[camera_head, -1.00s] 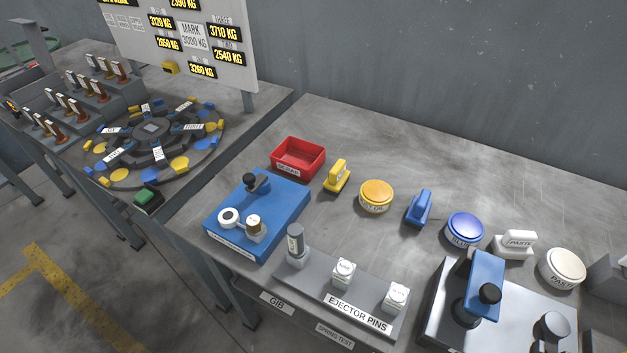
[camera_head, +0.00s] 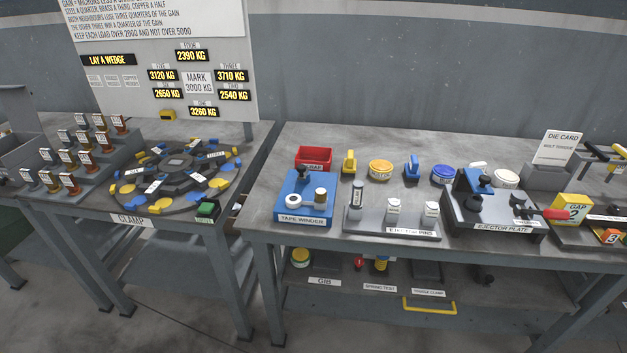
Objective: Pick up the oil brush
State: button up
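Three small upright brushes stand at the back of the right-hand workbench (camera_head: 265,205), each beside a round tin of its own colour. The yellow brush (camera_head: 349,163) stands left of the yellow tin (camera_head: 380,169), whose label seemed to end in "OIL" in the earlier frame. The blue brush (camera_head: 412,168) stands left of the blue tin (camera_head: 443,174). The white brush (camera_head: 479,166), partly hidden behind the ejector plate fixture, stands left of the white tin (camera_head: 507,178). No lettering on the yellow brush is legible. My gripper is not in view.
In front of the brushes are the blue tape winder (camera_head: 290,214), the ejector pins stand (camera_head: 375,226) and the ejector plate fixture (camera_head: 500,218). A red scrap bin (camera_head: 314,154) is left of the yellow brush. The clamp bench (camera_head: 85,205) stands left. Floor in front is clear.

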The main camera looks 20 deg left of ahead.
aim_at(350, 163)
jog(key=u, duration=0.5)
jog(key=i, duration=1)
jog(key=z, duration=1.5)
jog(key=k, duration=0.95)
jog(key=u, duration=1.35)
